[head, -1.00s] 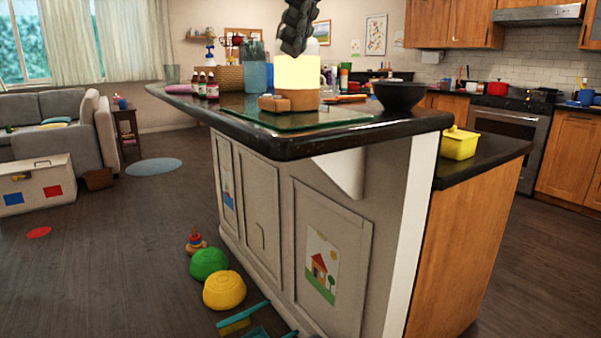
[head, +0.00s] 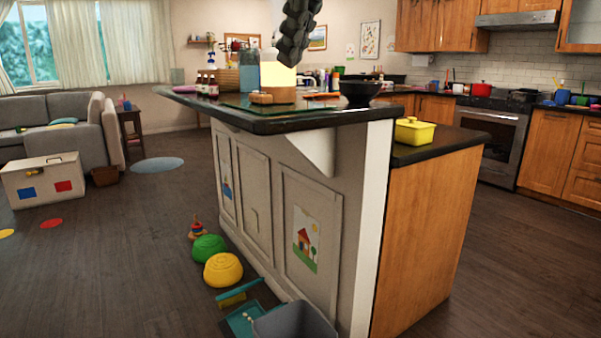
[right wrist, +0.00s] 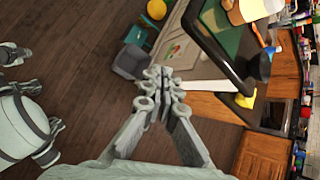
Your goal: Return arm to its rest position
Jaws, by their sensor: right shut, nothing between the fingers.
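My right gripper (head: 290,52) hangs in from the top edge of the head view as a dark shape, in front of the far wall and above the island counter in the picture. In the right wrist view its fingers (right wrist: 165,86) are together, with nothing between them, and dark floor and the island lie beyond. My left gripper does not show clearly in either view. Parts of my own body show at the left of the right wrist view.
The island counter (head: 300,123) bears a glowing jar-like lamp (head: 279,72), a black bowl (head: 360,92) and bottles. A yellow pot (head: 414,132) stands on the lower counter. A grey bin (head: 295,322), a dustpan and toys are on the floor beside the island. Floor at left is mostly open.

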